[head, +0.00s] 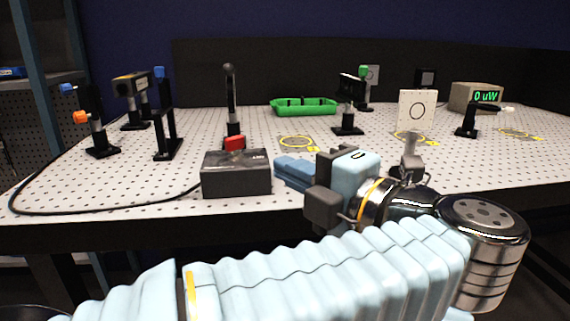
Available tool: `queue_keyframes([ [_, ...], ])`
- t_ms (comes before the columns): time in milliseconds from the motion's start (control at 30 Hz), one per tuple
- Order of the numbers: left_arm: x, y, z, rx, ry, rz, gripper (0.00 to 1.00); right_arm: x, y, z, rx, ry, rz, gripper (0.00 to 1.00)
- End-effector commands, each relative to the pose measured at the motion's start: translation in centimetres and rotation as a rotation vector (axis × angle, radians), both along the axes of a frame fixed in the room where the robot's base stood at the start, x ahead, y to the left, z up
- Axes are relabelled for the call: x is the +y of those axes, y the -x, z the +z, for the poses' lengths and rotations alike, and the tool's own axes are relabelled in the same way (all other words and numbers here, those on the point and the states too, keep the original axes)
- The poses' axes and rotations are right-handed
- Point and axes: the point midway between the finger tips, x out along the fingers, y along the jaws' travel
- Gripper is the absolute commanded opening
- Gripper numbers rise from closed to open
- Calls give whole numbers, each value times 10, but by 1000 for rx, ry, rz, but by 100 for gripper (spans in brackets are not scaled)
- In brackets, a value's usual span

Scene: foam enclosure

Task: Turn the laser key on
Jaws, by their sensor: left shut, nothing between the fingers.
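A dark box (236,186) with a cable from its left side sits at the front edge of the perforated table. It looks like the laser's controller, with small unreadable print on its top edge. I cannot make out a key on it; its front is dark. My left gripper (287,169) is shut and empty. Its blue fingers point left, just right of the box and close to its right side; I cannot tell whether they touch it. My right gripper is not in view.
Optic mounts (167,115) stand at left; a green tray (303,107) lies at the back. A white card (416,111) and a meter reading 0 uW (477,97) are at right.

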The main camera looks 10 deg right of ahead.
Motion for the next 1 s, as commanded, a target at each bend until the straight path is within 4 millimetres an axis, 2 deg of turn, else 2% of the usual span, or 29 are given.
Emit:
queue_keyframes([
  [300,40,-56,1,-1,1,3,0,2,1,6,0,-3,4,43],
  [500,56,-81,1,1,-1,2,0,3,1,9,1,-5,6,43],
  [700,63,-91,0,0,0,1,0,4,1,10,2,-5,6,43],
  [1000,63,-91,0,0,0,1,0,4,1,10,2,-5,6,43],
])
